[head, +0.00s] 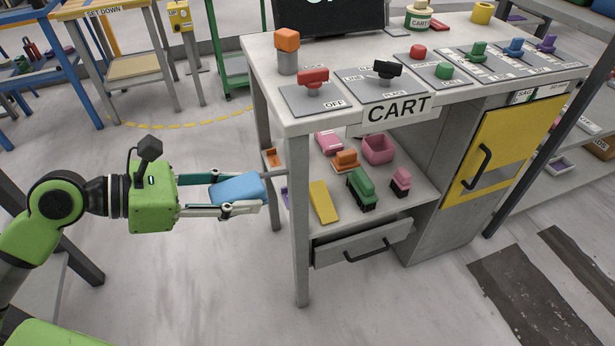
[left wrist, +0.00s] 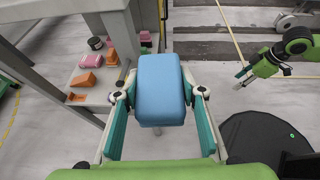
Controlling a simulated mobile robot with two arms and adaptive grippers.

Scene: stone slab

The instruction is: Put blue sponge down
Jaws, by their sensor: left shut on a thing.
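The blue sponge (head: 237,190) is a rounded light-blue block, held up in the air left of the cart's front leg. My left gripper (head: 264,190) is shut on it, one finger along each side. In the left wrist view the sponge (left wrist: 160,88) sits between the two fingers, slightly tilted. In the head view it is apart from the cart and over open floor. My right gripper (left wrist: 243,77) shows small at the right of the left wrist view, away from the sponge; its jaws are too small to read.
The cart (head: 300,122) has knobs on top. Its lower shelf (head: 322,225) holds several small objects, including a yellow block (head: 323,202) and a green toy truck (head: 361,189). A drawer (head: 362,243) is below. A wooden stand (head: 135,67) is at the back left. Floor between is clear.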

